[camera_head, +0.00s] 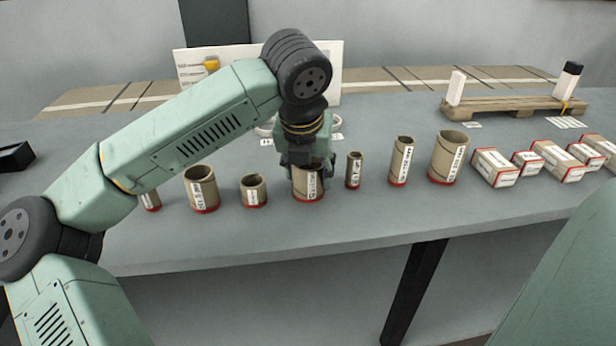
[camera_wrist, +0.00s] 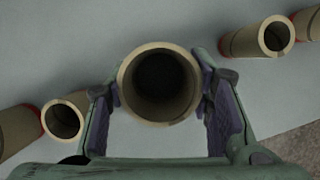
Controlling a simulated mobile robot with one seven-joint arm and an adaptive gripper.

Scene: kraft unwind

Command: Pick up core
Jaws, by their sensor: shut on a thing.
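A wide cardboard core (camera_head: 308,186) with a white label and a red bottom edge stands upright on the grey table, in the middle of a row of similar cores. In the wrist view the same core (camera_wrist: 160,84) is seen from above, its hollow dark inside between the two fingers. My gripper (camera_head: 306,165) reaches down over its top. In the wrist view my gripper (camera_wrist: 160,95) is shut on the core, with one finger pad on each side of the wall. Whether the core's base touches the table is hard to tell.
Other cores stand close by: a short one (camera_head: 253,191) to the left, a thin one (camera_head: 353,170) to the right. Further right are a tall core (camera_head: 401,161), a wide core (camera_head: 447,157) and several white-and-brown boxes (camera_head: 494,167). A wooden pallet (camera_head: 512,105) lies behind them.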

